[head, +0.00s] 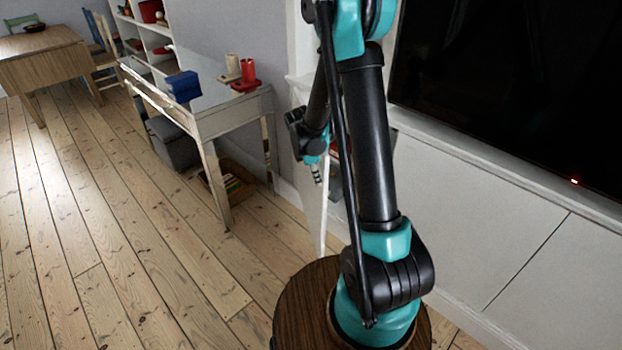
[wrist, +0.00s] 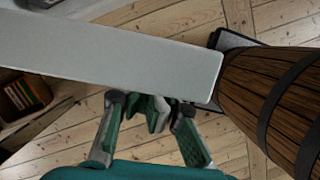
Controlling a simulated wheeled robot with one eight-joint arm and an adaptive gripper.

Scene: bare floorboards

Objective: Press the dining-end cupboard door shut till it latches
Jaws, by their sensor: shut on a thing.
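The cupboard door looks like a thin white panel standing out from the white cupboard front, seen nearly edge-on in the head view (head: 324,215). In the wrist view a broad pale panel, apparently the same door (wrist: 110,48), crosses the upper half and ends near the right. My gripper (head: 316,172) is beside the door, partly hidden by my own arm. In the wrist view my gripper (wrist: 155,112) has its fingers drawn together at the panel's lower border, shut on what appears to be the door. The exact contact is hidden.
A white desk (head: 235,112) stands left of the door with a blue box (head: 183,86) and red cups (head: 248,72). A crate of books (head: 230,180) sits on the floor below it. A dark screen (head: 510,90) is at right. Floorboards (head: 100,230) at left are clear.

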